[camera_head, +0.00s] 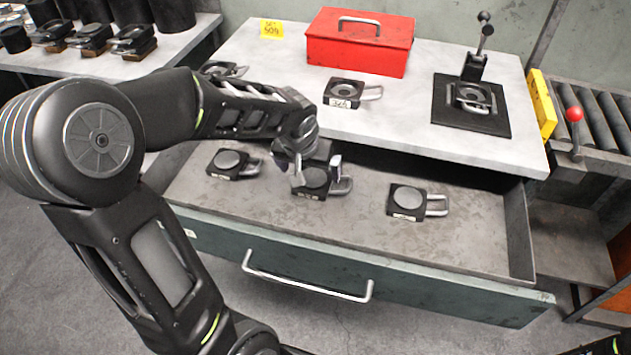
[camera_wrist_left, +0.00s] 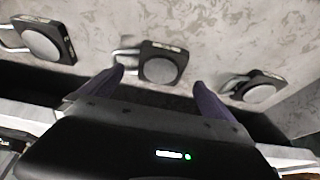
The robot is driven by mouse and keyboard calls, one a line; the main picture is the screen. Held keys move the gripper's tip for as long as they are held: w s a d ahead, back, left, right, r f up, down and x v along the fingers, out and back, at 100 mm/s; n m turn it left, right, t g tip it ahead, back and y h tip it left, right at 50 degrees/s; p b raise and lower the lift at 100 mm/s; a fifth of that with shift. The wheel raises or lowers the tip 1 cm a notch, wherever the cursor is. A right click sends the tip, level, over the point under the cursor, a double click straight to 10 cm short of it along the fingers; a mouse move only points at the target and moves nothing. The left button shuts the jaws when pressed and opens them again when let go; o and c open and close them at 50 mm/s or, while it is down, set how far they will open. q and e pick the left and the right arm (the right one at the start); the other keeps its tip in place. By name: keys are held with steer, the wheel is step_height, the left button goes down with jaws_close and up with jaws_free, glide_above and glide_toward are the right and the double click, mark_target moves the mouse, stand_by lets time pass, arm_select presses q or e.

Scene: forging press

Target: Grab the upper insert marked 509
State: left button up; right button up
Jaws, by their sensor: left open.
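Three black square inserts with grey round discs and metal loop handles lie in the open drawer: a left one (camera_head: 228,164), a middle one (camera_head: 316,181) and a right one (camera_head: 406,201). Each has a small white label, too small to read, so I cannot tell which is 509. My left gripper (camera_head: 312,166) is open over the middle insert, its fingers on either side. In the left wrist view, the middle insert (camera_wrist_left: 163,66) shows just past and between the open fingertips (camera_wrist_left: 160,88). My right gripper is not in view.
A yellow card (camera_head: 271,28) reading about 509 lies on the tabletop (camera_head: 440,60) with a red toolbox (camera_head: 360,45) and a labelled insert (camera_head: 345,93). Another insert (camera_head: 472,97) sits on a black mat by a lever. The drawer (camera_head: 465,240) has bare floor around the inserts.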

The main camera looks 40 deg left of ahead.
mark_target(313, 179)
arm_select(q)
steer(key=shift+x, duration=0.75)
steer(key=shift+x, duration=2.7)
steer(key=shift+s+a, duration=0.1)
steer(key=shift+a, duration=0.05)
steer(key=c, duration=1.9)
steer(key=shift+r, duration=0.15)
steer(key=shift+c, duration=0.5)
steer(key=shift+r, duration=0.1)
